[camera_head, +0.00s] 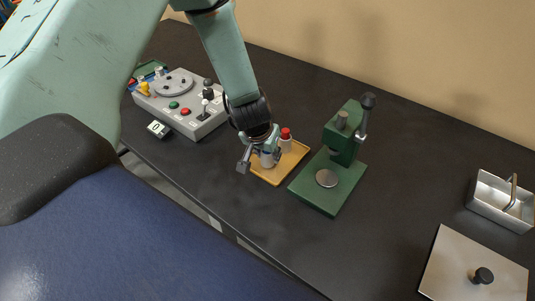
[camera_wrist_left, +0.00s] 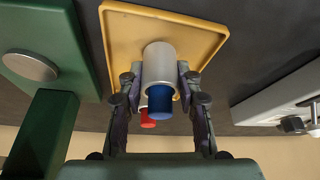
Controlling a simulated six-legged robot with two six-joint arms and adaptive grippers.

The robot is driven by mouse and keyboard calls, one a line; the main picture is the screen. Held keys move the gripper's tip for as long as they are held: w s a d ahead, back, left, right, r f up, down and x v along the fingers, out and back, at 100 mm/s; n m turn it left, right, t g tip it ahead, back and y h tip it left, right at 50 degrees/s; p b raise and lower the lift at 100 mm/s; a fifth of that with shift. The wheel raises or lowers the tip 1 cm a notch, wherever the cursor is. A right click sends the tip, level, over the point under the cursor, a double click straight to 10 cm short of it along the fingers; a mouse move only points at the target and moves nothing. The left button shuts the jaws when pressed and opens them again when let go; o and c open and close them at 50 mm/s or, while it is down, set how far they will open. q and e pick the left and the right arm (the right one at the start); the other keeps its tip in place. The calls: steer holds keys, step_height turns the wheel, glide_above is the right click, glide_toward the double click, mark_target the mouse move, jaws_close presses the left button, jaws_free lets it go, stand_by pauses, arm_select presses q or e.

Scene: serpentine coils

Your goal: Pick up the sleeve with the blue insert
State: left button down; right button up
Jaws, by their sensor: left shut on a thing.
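The sleeve with the blue insert (camera_wrist_left: 160,66) is a light grey cylinder, its blue end (camera_wrist_left: 160,98) pointing toward the wrist camera. My left gripper (camera_wrist_left: 159,78) is shut on this sleeve, one finger on each side. In the head view my left gripper (camera_head: 259,158) is over the left part of the yellow tray (camera_head: 271,181), and the held sleeve (camera_head: 267,160) is partly hidden by the fingers. I cannot tell whether the sleeve still touches the tray. A second sleeve with a red insert (camera_head: 286,134) stands just right of the gripper. My right gripper is not in view.
A green press (camera_head: 340,165) with a lever stands close right of the tray. A grey control box (camera_head: 183,100) with buttons is to the left, with a small display (camera_head: 158,129) before it. A metal bin (camera_head: 500,202) and a lidded plate (camera_head: 455,265) are far right.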

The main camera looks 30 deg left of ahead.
arm_select(q)
step_height(320, 180, up, 17)
steer(key=p, duration=1.2)
